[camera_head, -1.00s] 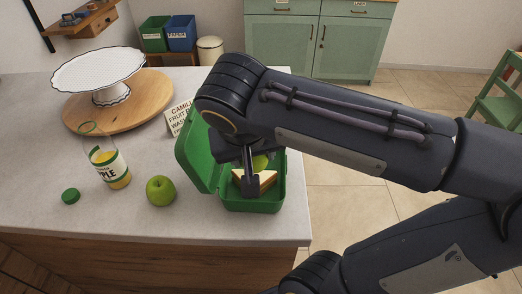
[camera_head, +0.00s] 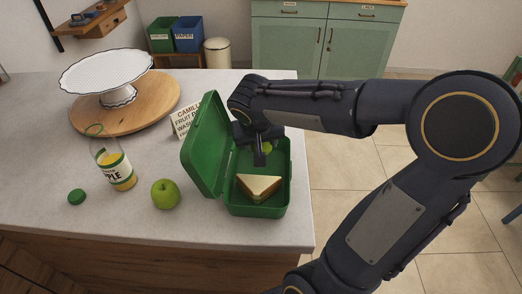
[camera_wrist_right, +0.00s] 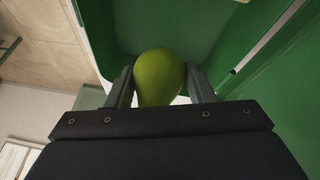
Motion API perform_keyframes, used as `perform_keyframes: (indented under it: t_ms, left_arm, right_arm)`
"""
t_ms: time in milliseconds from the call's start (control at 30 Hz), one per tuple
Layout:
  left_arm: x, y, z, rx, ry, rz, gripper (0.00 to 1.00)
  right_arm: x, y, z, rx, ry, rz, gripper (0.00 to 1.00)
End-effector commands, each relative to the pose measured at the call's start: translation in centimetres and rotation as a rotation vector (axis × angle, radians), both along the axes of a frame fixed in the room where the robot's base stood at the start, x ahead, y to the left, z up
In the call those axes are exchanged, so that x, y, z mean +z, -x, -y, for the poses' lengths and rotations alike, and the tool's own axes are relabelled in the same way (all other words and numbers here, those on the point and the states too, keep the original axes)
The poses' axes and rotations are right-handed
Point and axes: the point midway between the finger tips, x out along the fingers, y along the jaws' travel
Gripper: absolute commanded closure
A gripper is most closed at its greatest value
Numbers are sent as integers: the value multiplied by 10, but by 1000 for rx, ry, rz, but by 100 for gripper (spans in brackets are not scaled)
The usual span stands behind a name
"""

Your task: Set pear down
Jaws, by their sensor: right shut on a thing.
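The green pear (camera_wrist_right: 158,76) is between the two fingers of my right gripper (camera_wrist_right: 160,88) in the right wrist view, and the gripper is shut on it. In the head view the right gripper (camera_head: 259,150) is over the back part of the open green lunchbox (camera_head: 260,210), and the pear (camera_head: 268,147) shows only partly behind it. I cannot tell whether the pear touches the box floor. A sandwich half (camera_head: 258,187) lies in the front of the box. My left gripper is not in view.
A green apple (camera_head: 165,194), a juice bottle (camera_head: 115,168) and its green cap (camera_head: 77,196) stand left of the lunchbox. A card sign (camera_head: 185,123) is behind its raised lid. A white cake stand (camera_head: 103,72) is on a round wooden board (camera_head: 150,98). The front left counter is clear.

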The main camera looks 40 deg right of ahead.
Motion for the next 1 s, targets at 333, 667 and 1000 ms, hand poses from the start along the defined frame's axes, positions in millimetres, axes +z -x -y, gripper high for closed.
perform_keyframes:
  t_ms: [333, 667, 1000]
  left_arm:
    - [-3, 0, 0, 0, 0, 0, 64]
    - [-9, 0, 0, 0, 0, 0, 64]
    - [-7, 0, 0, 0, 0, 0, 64]
  right_arm:
    - [-34, -2, 2, 0, 0, 0, 76]
    - [-38, -2, 2, 0, 0, 0, 76]
    - [-37, -2, 2, 1, 0, -1, 30]
